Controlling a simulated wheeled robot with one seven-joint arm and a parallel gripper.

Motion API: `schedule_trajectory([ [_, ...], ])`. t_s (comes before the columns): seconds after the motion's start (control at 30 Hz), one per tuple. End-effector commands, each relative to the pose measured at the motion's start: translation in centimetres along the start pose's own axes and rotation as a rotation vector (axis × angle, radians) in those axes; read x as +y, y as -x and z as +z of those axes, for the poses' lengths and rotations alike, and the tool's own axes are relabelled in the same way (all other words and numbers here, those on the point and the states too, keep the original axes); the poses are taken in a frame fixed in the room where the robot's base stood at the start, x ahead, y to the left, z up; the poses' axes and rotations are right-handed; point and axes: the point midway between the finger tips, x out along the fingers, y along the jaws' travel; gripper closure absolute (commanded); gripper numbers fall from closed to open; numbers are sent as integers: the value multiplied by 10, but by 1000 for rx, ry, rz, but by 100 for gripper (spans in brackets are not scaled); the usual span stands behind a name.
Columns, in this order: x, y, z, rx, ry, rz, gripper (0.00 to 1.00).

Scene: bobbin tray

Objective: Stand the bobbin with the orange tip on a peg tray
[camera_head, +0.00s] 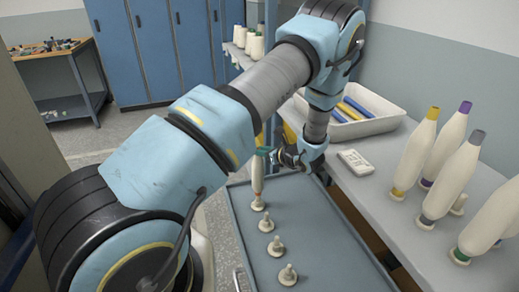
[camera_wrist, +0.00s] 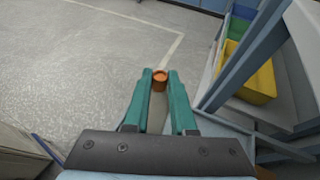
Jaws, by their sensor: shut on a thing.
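My gripper (camera_head: 266,151) is shut on a slim pale bobbin (camera_head: 258,180), near its top end. In the wrist view the orange tip (camera_wrist: 160,77) shows between the two green fingers (camera_wrist: 160,100). The bobbin stands upright at the far end of the blue-grey peg tray (camera_head: 317,235). Its foot is at the farthest visible peg base; I cannot tell whether it is fully seated. Nearer pegs on the tray, such as the middle one (camera_head: 276,247), are bare.
Several bobbins with yellow (camera_head: 415,155), purple (camera_head: 448,140) and grey (camera_head: 457,178) tips stand on the grey bench at right. A white bin (camera_head: 373,124) with coloured rolls and a small white device (camera_head: 356,161) lie there. A yellow bin (camera_wrist: 252,80) is right in the wrist view.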

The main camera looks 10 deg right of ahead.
Motion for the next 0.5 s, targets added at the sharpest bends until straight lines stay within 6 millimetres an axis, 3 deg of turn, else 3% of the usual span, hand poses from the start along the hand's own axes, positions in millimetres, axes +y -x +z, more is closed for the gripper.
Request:
schedule_trajectory([
  [0.2, 0, -9, -22, 1, 0, 0, 100],
  [0.5, 0, -11, -25, 0, 2, 0, 100],
])
